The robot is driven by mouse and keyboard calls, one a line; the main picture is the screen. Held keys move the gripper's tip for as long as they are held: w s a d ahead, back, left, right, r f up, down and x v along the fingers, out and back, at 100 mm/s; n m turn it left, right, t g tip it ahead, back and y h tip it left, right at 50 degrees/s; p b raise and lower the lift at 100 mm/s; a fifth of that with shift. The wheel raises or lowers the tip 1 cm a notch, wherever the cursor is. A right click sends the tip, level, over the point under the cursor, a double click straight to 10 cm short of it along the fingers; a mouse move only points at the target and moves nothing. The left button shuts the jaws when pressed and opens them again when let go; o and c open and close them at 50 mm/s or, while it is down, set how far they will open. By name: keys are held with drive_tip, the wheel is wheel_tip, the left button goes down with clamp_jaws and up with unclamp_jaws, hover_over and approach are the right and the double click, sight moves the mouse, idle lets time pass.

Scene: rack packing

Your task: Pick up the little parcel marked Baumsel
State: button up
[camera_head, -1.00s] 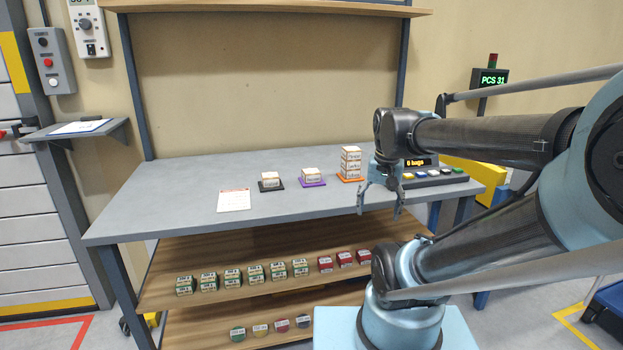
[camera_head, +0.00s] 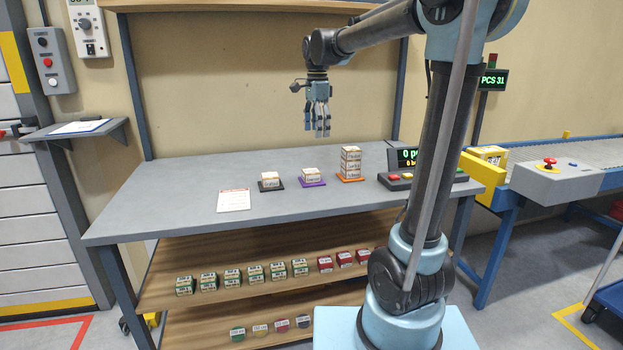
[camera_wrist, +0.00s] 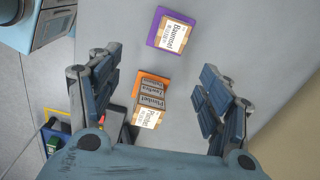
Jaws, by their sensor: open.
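The little parcel marked Baumsel (camera_wrist: 175,33) is a small white-topped box on a purple mat (camera_wrist: 152,40) in the wrist view. In the head view a parcel (camera_head: 311,173) sits on the purple mat (camera_head: 312,183) on the table, between the other two mats. My gripper (camera_head: 318,134) is raised above the table, pointing down, apart from all parcels. In the wrist view my gripper (camera_wrist: 160,68) has its fingers spread wide and empty. The Baumsel parcel lies beyond the fingertips, towards the top of that picture.
A stack of parcels (camera_head: 351,161) stands on an orange mat right of the purple one. A parcel (camera_head: 270,179) sits on a black mat to the left. A button console (camera_head: 402,175) stands at the right. A paper sheet (camera_head: 234,200) lies front left. The lower shelf (camera_head: 240,250) holds several boxes.

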drive_tip(key=w+a, duration=0.2)
drive_tip(key=m, duration=0.1)
hover_over(311, 171)
drive_tip(key=f, duration=1.1)
drive_tip(key=shift+a+f, duration=0.2)
drive_tip(key=shift+a, duration=0.05)
drive_tip(key=shift+d+f, duration=0.15)
drive_tip(key=shift+f, duration=1.25)
drive_tip(key=shift+d+f, duration=0.1)
drive_tip(key=shift+f, duration=1.25)
drive_tip(key=c, duration=1.2)
